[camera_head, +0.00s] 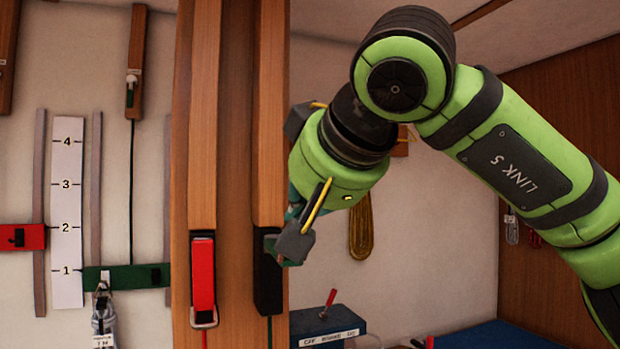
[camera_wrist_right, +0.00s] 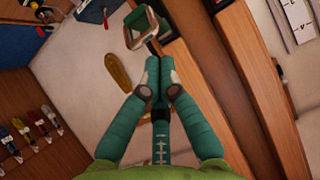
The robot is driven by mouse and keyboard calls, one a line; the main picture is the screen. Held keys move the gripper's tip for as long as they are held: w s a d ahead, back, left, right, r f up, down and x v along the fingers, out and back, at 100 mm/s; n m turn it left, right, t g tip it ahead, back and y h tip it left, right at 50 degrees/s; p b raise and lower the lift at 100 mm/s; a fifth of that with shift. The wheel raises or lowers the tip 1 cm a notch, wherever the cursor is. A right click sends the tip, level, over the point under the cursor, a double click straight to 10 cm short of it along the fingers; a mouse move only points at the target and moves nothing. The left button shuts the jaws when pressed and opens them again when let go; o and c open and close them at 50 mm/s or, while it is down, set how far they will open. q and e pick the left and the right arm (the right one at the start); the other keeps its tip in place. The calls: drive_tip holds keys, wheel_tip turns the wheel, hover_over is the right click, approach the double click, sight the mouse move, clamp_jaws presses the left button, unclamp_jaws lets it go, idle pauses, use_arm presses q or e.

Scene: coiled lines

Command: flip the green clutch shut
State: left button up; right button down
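The green clutch (camera_head: 267,285) is a dark body on the right-hand wooden strip of the post, with a green line below it. In the right wrist view its green lever (camera_wrist_right: 133,24) stands out from the post, with a pale metal frame at its end. My right gripper (camera_wrist_right: 158,70) has its teal fingers together, just short of the lever. In the head view the gripper (camera_head: 290,246) is beside the clutch's top and hides part of the lever. I cannot tell whether they touch. My left gripper is not in view.
A red clutch (camera_head: 203,275) lies flat against the post just left of the green one. A blue-grey box (camera_head: 328,326) with a red lever stands lower right. A yellow coiled line (camera_head: 361,228) hangs on the back wall. A numbered scale (camera_head: 67,210) with sliders is at left.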

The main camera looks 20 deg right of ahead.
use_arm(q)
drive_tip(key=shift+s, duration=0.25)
use_arm(e)
drive_tip(key=shift+f, duration=0.45)
